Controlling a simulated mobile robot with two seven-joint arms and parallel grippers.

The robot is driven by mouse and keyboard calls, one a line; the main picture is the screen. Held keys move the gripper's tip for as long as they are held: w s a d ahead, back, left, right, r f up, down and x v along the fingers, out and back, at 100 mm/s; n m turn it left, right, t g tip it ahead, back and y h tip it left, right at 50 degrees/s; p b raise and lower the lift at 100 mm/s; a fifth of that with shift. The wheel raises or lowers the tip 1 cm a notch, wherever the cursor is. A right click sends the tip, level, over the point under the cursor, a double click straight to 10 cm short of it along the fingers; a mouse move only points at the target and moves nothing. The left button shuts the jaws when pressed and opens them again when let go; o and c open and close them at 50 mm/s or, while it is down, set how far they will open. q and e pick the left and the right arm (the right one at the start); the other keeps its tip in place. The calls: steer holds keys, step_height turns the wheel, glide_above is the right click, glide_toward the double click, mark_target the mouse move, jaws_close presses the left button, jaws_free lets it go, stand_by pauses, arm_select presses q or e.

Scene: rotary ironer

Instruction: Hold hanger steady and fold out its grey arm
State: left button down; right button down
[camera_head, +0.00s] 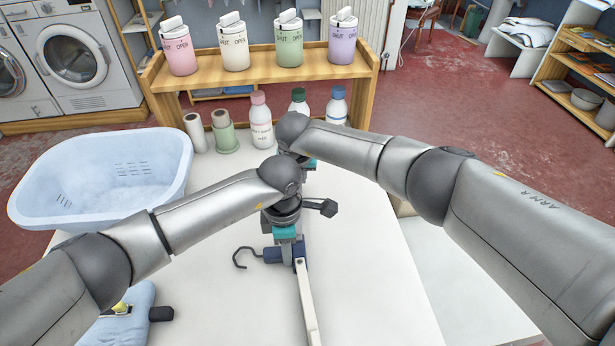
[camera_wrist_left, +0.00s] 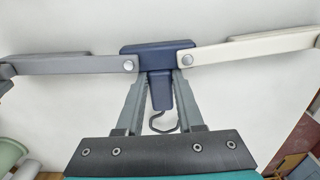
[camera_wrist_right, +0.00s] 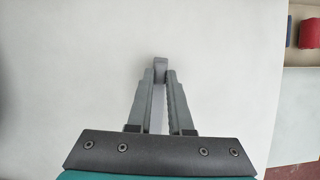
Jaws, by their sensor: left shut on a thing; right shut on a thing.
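My left gripper (camera_head: 287,240) is shut on the hanger's navy hub (camera_head: 300,252), above the white table. In the left wrist view the hub (camera_wrist_left: 158,58) sits between the fingers. The metal hook (camera_head: 241,258) points left. The cream arm (camera_head: 307,308) reaches toward the table's near edge. The grey arm (camera_wrist_left: 60,66) extends from the hub's opposite side, nearly in line with the cream arm. In the head view my left arm hides most of it. My right gripper (camera_wrist_right: 160,78) is shut on the grey arm's end (camera_wrist_right: 160,66); the head view hides its fingertips.
A pale blue basin (camera_head: 100,180) stands at the table's left. Several bottles (camera_head: 261,122) and a wooden shelf (camera_head: 265,68) with tubs stand at the back. A pale blue object (camera_head: 130,312) lies front left, partly hidden. The table (camera_head: 375,290) is bare to the right.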

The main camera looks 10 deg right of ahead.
steer(key=shift+a, duration=0.1)
steer(key=c, duration=0.8)
jaws_free()
steer(key=shift+r, duration=0.1)
steer(key=v, duration=1.1)
steer(key=shift+s+r, duration=0.25)
steer(key=shift+r, duration=0.1)
arm_select(q)
steer(key=shift+c, duration=2.3)
jaws_free()
steer(key=shift+r, duration=0.1)
